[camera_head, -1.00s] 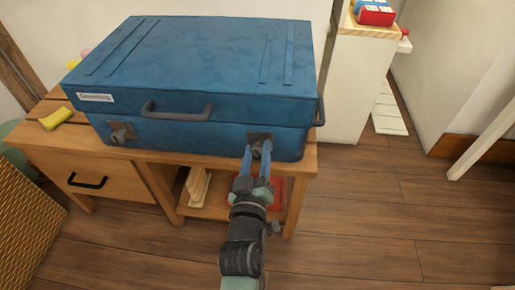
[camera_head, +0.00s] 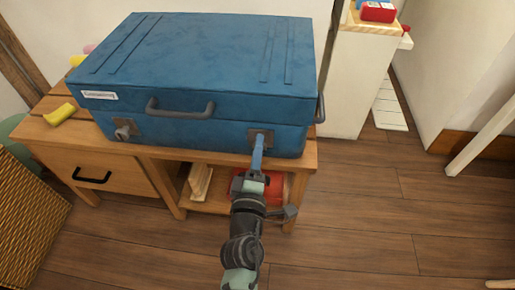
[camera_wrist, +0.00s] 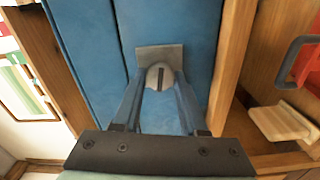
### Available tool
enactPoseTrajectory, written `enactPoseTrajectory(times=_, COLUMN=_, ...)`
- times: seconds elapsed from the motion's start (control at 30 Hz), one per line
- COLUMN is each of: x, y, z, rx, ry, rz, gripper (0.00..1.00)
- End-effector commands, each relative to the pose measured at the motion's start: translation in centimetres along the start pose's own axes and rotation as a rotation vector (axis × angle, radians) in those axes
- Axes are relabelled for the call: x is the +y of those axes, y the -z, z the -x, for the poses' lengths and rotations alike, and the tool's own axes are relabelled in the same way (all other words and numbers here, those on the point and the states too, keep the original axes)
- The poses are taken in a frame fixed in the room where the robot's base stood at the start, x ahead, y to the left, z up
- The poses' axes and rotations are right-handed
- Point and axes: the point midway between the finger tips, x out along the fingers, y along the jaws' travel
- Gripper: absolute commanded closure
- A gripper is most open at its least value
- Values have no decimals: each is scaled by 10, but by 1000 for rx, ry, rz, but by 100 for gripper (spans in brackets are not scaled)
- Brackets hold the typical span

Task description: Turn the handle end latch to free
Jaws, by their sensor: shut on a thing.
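A blue suitcase (camera_head: 200,70) lies closed on a wooden bench. Its front has two grey latches, a left latch (camera_head: 123,131) and a right latch. A dark carry handle (camera_head: 180,110) is between them, and another sits on the right end. My gripper (camera_head: 257,150) is shut on the right latch, whose square plate (camera_wrist: 158,55) and rounded knob (camera_wrist: 160,75) show in the wrist view. The blue fingers are on either side of the knob, which has a dark slot along the gripper's direction. In the head view the fingers mostly hide this knob.
The wooden bench (camera_head: 160,152) has a drawer at left and an open shelf below my gripper, holding a red object (camera_head: 272,188) and a wooden piece (camera_head: 200,181). A yellow item (camera_head: 60,114) lies left of the suitcase. The floor (camera_head: 390,220) at right is clear.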

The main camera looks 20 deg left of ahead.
Motion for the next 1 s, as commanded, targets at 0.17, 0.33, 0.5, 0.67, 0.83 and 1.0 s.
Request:
enactPoseTrajectory(times=0.17, x=-1, y=0, z=0, rx=-1, ry=2, rz=95, gripper=100)
enactPoseTrajectory(times=0.33, x=-1, y=0, z=0, rx=-1, ry=2, rz=149, gripper=100)
enactPoseTrajectory(times=0.5, x=-2, y=-1, z=0, rx=-1, ry=2, rz=174, gripper=100)
enactPoseTrajectory(times=0.67, x=-2, y=-1, z=0, rx=-1, ry=2, rz=179, gripper=100)
enactPoseTrajectory(times=0.83, x=-2, y=-1, z=0, rx=-1, ry=2, rz=179, gripper=100)
enactPoseTrajectory(times=1.0, x=-2, y=-1, z=0, rx=-1, ry=2, rz=178, gripper=42)
